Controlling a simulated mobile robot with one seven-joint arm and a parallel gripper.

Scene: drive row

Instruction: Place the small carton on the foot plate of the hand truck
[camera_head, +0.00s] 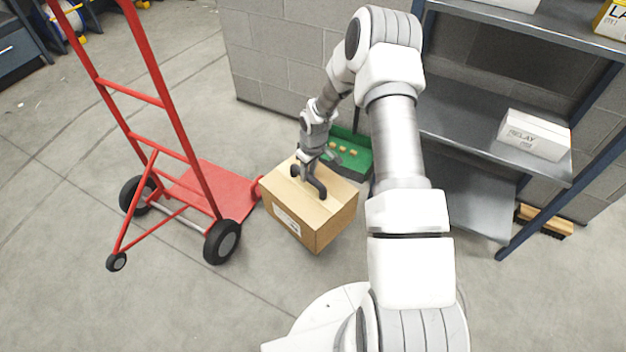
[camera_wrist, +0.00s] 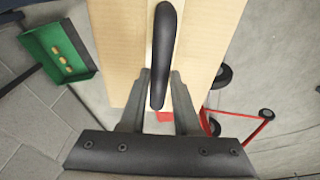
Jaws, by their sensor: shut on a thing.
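The small carton (camera_head: 300,216) is a brown cardboard box with a white label on its front side and a black handle (camera_head: 309,181) on top. My gripper (camera_head: 308,166) is shut on that handle from above. In the wrist view the handle (camera_wrist: 164,50) lies between the two fingers (camera_wrist: 159,92), over the carton top (camera_wrist: 118,45). The red hand truck (camera_head: 165,125) stands upright at the left. Its red foot plate (camera_head: 222,188) lies low beside the carton, to its left, and is bare where it shows. Whether the carton is clear of the floor is hard to tell.
A green tray (camera_head: 352,160) with small tan pieces sits behind the carton. A metal shelf unit at the right bears a white box marked RELAY (camera_head: 534,135). A brush (camera_head: 545,219) lies under it. A grey block wall (camera_head: 280,60) stands behind. The floor in front is clear.

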